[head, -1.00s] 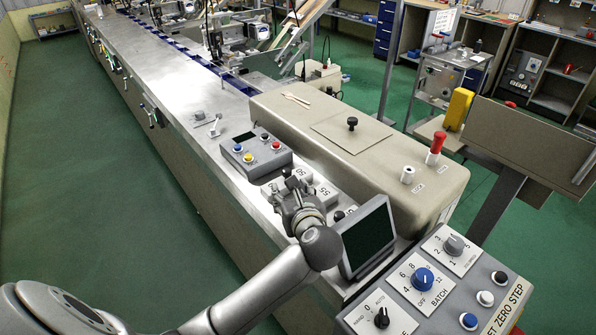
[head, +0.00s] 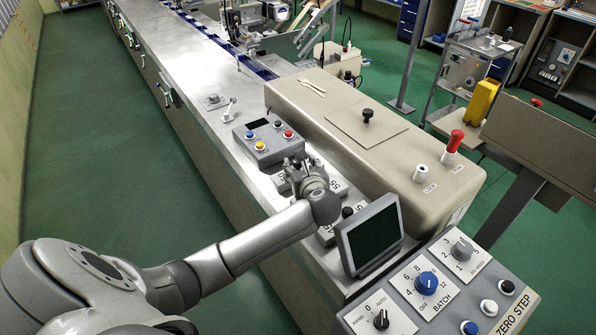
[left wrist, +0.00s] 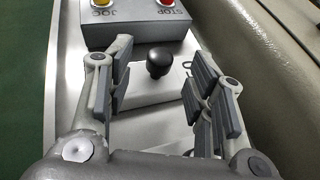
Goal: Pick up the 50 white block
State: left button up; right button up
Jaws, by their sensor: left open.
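In the left wrist view, a white block (left wrist: 146,98) with a black knob (left wrist: 159,62) shows between the open fingers (left wrist: 160,75). No grip on it shows. My right gripper is out of view.
A grey button box (head: 262,143) stands just beyond the gripper. The beige housing (head: 400,150) runs along the right. A dark screen (head: 369,238) and a dial panel (head: 440,290) are nearer. Bare bench (head: 205,85) extends away at upper left.

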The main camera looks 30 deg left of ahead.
pick_arm(q)
jog(key=shift+w+a+f, duration=0.15)
jog(key=shift+w+a, duration=0.3)
jog(key=shift+w+a+f, duration=0.3)
jog(key=shift+s+d, duration=0.1)
jog(key=shift+c, duration=0.9)
grip_shut()
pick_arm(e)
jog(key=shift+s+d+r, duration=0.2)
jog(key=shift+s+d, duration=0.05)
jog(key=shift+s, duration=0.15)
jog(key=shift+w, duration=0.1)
